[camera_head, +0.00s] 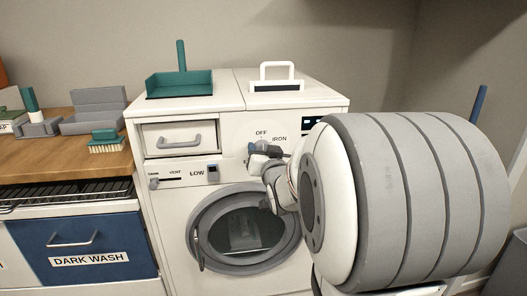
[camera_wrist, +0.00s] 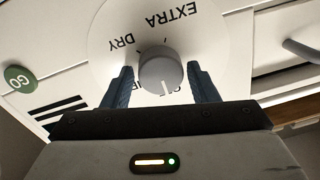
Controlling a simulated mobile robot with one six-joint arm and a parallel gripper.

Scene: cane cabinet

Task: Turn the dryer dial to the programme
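The dryer dial (camera_wrist: 160,70) is a round grey knob on a white disc, with a pale line on it pointing toward the bottom of the wrist view. EXTRA and DRY read upside down there; other lettering is partly hidden by my fingers. My gripper (camera_wrist: 160,68) has one dark blue finger on each side of the knob, open, with small gaps visible. In the head view my gripper (camera_head: 266,158) is at the dryer (camera_head: 170,243) front panel, below the words OFF and IRON, and hides most of the dial.
A green GO button (camera_wrist: 19,79) is left in the wrist view. The dryer has a drawer (camera_head: 180,136), a vent slider (camera_head: 154,183) and a round door (camera_head: 204,226). A teal dustpan (camera_head: 180,84) and a white-handled object (camera_head: 277,75) are on top.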

